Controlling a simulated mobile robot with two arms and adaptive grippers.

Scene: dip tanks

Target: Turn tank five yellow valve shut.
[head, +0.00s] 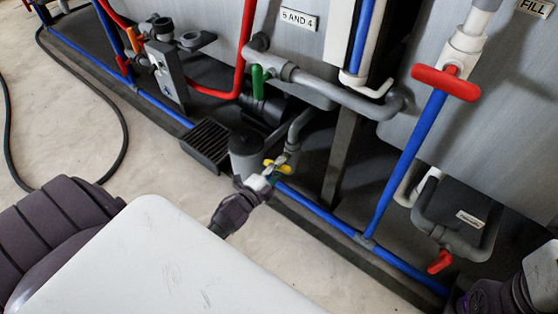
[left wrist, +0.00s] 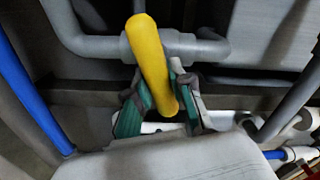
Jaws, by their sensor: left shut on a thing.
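The yellow valve handle (head: 284,169) sits on a grey pipe low beside the tank base in the head view. In the left wrist view the yellow handle (left wrist: 150,60) is a long bar across the grey pipe, slanting slightly from upper left to lower right. My left gripper (head: 272,172) reaches it from the front. In the left wrist view the green-padded fingers of my left gripper (left wrist: 160,98) lie on both sides of the handle's lower part, shut on it. The gripper body hides part of the valve in the head view. My right gripper's fingers are not in view.
A blue pipe (head: 310,206) runs along the floor edge right of the valve. A green valve handle (head: 257,82) is above it. Red handles (head: 445,83) and (head: 439,262) are at right. A dark grate (head: 206,143) lies left. Pale floor (head: 60,120) is open at left.

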